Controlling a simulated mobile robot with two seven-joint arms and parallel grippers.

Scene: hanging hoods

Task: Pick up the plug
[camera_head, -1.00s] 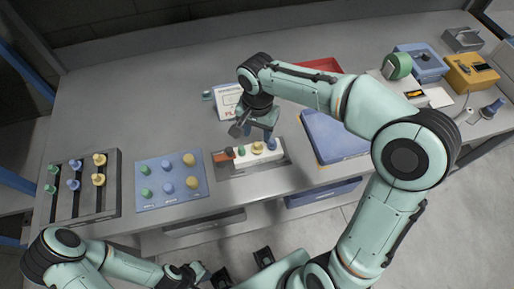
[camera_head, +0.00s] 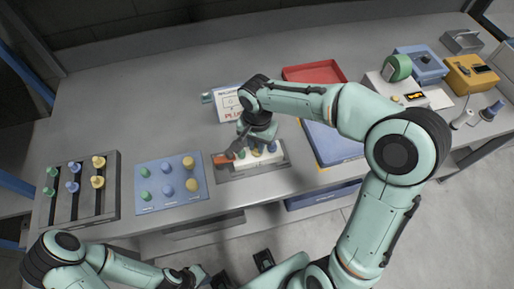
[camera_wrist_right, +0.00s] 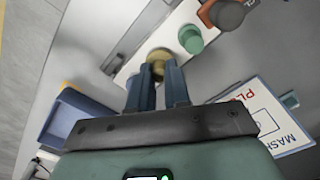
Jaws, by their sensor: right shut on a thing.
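The yellow plug (camera_wrist_right: 159,58) stands on a white block (camera_wrist_right: 134,62) between a green plug (camera_wrist_right: 190,38) and, in the head view, a blue plug (camera_head: 274,147). My right gripper (camera_wrist_right: 158,71) is shut on the yellow plug from above. The head view shows this gripper (camera_head: 259,142) over the block (camera_head: 240,165), partly hiding the plugs. My left gripper (camera_head: 243,269) is at the bottom edge, away from the plugs; its two dark fingertips stand apart with nothing between them.
A blue board (camera_head: 150,203) and a dark slotted rack (camera_head: 84,211), both with several coloured plugs, lie to the left. A white sign (camera_head: 229,101) is behind the block. A red tray (camera_head: 313,72) and a blue bin (camera_head: 335,145) are to the right.

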